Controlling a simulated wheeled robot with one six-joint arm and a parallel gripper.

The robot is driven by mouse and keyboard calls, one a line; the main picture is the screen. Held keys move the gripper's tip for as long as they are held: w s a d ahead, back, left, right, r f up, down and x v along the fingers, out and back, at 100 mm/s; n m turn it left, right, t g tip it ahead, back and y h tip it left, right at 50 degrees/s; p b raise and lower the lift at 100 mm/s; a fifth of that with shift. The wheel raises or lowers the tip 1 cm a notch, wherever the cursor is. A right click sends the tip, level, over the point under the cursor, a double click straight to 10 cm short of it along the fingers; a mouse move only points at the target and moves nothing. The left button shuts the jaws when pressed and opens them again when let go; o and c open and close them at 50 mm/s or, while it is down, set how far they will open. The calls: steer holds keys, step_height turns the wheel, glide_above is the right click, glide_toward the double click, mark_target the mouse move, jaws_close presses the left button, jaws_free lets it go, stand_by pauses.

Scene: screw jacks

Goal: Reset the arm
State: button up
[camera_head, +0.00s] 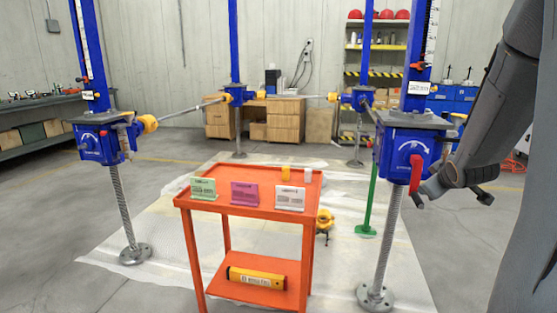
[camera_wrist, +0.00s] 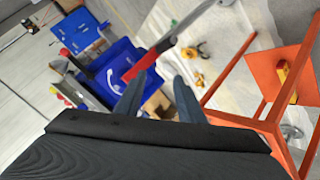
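My arm comes in from the right in the head view, dark grey and bent downward. My gripper (camera_head: 458,190) is beside the right front blue screw jack (camera_head: 404,150), just right of its red lever (camera_head: 416,174). In the wrist view, the two dark fingers of my gripper (camera_wrist: 157,97) are spread apart with nothing between them. Beyond them, the blue jack housing (camera_wrist: 108,72) shows with its white arrow, and the red lever (camera_wrist: 141,66) runs past the fingertips. Whether a finger touches the jack cannot be told.
An orange cart (camera_head: 250,214) stands left of the right front jack, carrying green, pink and white cards. A yellow level (camera_head: 256,278) lies on its lower shelf. Another front jack (camera_head: 100,140) stands at left. A green post (camera_head: 369,200) stands behind the cart. Floor at far left is clear.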

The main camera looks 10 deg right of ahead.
steer(key=s+a+f+m+g+y+p, duration=0.1)
steer(key=s+a+f+g+y+p, duration=0.3)
steer(key=a, duration=0.7)
steer(key=s+a+m+g+h+b, duration=0.1)
steer(key=s+a+m+g, duration=0.1)
steer(key=s+a, duration=0.65)
steer(key=s+a+f+m+g+y+p, duration=0.1)
steer(key=s+a+g, duration=0.3)
steer(key=s+a, duration=1)
steer(key=shift+a+y+p, duration=0.4)
steer(key=shift+a+p, duration=0.25)
steer(key=shift+a, duration=0.5)
